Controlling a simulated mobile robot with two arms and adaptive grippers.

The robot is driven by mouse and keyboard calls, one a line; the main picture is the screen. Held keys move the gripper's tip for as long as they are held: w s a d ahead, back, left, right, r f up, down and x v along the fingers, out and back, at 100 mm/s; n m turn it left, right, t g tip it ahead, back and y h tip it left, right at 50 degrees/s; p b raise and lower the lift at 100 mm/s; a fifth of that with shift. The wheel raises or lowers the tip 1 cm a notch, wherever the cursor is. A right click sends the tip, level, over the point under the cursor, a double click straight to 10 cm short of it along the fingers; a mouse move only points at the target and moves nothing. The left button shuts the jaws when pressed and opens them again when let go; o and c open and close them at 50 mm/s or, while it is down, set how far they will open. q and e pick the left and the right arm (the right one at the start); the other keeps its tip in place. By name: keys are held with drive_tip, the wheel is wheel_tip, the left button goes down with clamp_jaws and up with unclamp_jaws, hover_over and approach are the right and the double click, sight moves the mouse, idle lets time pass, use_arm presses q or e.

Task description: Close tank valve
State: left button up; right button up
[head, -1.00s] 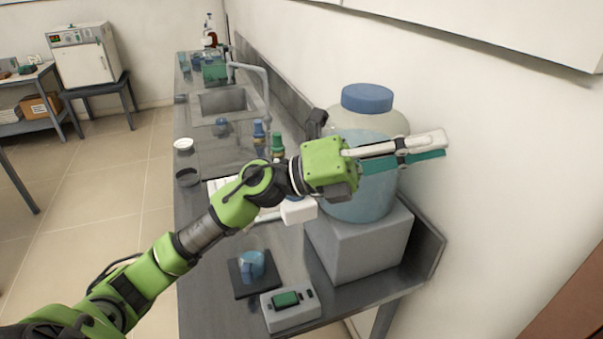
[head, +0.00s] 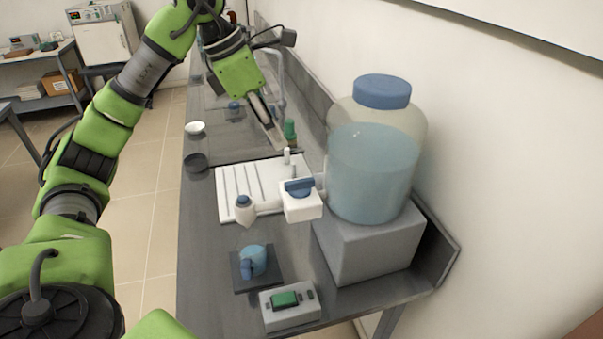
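The tank (head: 372,175) is a clear jug with a blue cap, partly filled with bluish liquid, on a grey block. Its valve (head: 303,207) is a white body with a blue handle (head: 299,186) on top, lying roughly crosswise in the picture. Below the spout stands a blue beaker (head: 253,262) on a dark plate. I cannot tell if liquid is flowing. My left gripper (head: 272,130) points down beyond the valve, apart from it; its finger gap is not clear. My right gripper is not in view.
A box with a green display (head: 290,304) sits at the bench's near end. A green-capped bottle (head: 290,131) stands near my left gripper.

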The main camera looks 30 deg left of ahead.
sight(303, 180)
use_arm(q)
drive_tip(key=p+x, duration=0.2)
drive_tip(key=x, duration=1.1)
drive_tip(key=shift+d+r, duration=0.1)
clamp_jaws()
